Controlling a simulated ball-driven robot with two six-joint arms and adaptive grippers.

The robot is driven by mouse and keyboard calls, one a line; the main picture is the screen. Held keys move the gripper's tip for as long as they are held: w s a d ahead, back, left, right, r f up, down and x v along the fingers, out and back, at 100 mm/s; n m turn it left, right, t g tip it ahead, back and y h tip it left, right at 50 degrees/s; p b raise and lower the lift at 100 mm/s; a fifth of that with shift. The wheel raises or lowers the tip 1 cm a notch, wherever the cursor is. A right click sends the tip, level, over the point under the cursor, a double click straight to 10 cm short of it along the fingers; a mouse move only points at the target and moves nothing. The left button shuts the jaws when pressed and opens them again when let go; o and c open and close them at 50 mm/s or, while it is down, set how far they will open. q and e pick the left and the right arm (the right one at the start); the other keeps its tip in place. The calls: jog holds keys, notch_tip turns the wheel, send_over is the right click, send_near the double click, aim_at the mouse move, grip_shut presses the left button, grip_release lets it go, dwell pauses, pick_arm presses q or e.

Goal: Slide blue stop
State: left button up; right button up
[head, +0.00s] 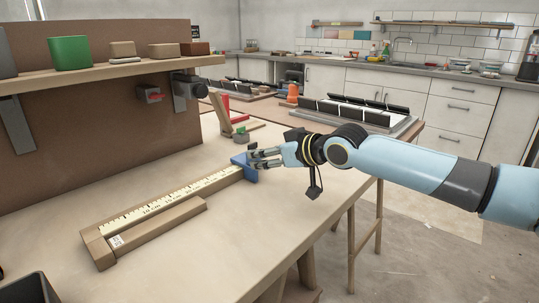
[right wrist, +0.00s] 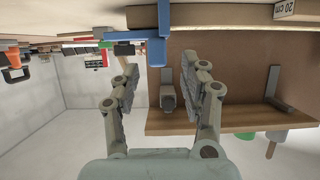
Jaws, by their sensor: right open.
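The blue stop (head: 248,174) sits at the far right end of a wooden measuring rail (head: 180,193) with a cream ruler strip marked in cm. My right gripper (head: 262,158) comes in from the right, close beside the stop. In the right wrist view, which looks upside down, the stop (right wrist: 158,48) appears just beyond and between the two spread fingertips (right wrist: 157,70). The right gripper is open; I cannot tell whether a finger touches the stop. A wooden block (head: 160,226) with a small printed label lies along the rail's near side. My left gripper is not in view.
A brown back panel (head: 90,140) with a shelf (head: 110,73) of blocks stands behind the rail. A red and wooden item (head: 228,117) and a small green object (head: 241,138) lie beyond the stop.

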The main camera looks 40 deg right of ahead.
jog(key=shift+v, duration=1.2)
